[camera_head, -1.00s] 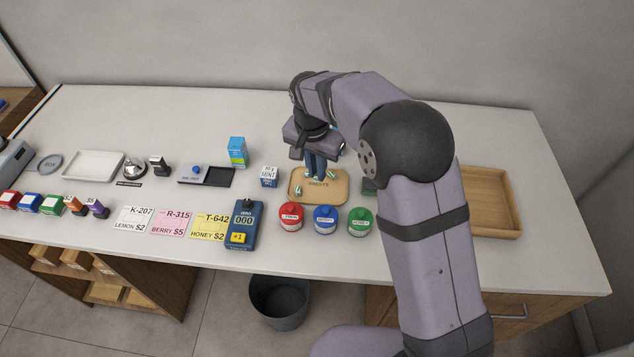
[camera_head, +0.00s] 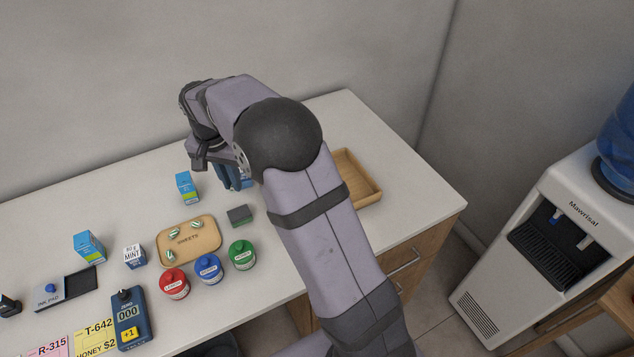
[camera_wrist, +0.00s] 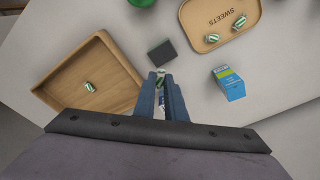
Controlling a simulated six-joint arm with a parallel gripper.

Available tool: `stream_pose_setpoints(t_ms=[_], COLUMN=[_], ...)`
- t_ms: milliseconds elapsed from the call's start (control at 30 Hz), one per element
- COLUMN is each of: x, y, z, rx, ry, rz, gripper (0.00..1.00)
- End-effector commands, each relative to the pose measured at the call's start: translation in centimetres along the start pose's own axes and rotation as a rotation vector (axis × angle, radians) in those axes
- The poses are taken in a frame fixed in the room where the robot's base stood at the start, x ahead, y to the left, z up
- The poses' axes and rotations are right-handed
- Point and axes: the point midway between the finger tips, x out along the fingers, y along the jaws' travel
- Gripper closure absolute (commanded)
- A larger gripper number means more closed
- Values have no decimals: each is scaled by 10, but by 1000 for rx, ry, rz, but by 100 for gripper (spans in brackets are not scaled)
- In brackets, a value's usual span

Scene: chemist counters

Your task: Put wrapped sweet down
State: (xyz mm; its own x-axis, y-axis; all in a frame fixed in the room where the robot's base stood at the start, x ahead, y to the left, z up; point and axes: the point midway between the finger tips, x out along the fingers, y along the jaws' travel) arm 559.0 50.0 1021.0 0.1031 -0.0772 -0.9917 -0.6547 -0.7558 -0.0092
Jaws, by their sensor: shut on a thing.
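A green-and-white wrapped sweet (camera_wrist: 161,75) is held between the tips of my gripper (camera_wrist: 165,84), which is shut on it. In the head view my gripper (camera_head: 233,180) hangs above the counter, behind the dark block, and its tip is partly hidden by my arm. The wooden tray (camera_wrist: 52,74) is to the left in the wrist view, with one similar sweet (camera_wrist: 90,87) inside. The same tray (camera_head: 373,190) is right of my arm in the head view. The tan sweets board (camera_head: 212,248) carries several wrapped sweets (camera_head: 195,224).
A dark green-grey block (camera_head: 239,215) lies beside the board. A blue box (camera_head: 187,188) stands behind the board. Red (camera_head: 174,284), blue (camera_head: 208,268) and green (camera_head: 242,255) jars stand along the front. A water dispenser (camera_head: 555,235) stands right of the counter.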

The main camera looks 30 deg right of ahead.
Motion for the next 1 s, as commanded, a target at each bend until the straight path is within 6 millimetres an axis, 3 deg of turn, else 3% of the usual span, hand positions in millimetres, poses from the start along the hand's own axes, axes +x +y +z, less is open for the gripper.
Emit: stream_pose_setpoints(t_ms=[33,200,333,500,667,1000], x=[-3,-5,-6,-6,-5,4], y=[21,85,128,166,194,188], z=[-20,-68,-91,-107,-115,-110], rx=[57,219,321,397,420,208], ry=[1,-2,-5,-9,-15,-19], rz=[7,27,36,40,37,3], gripper=[100,100,100,100,100,100])
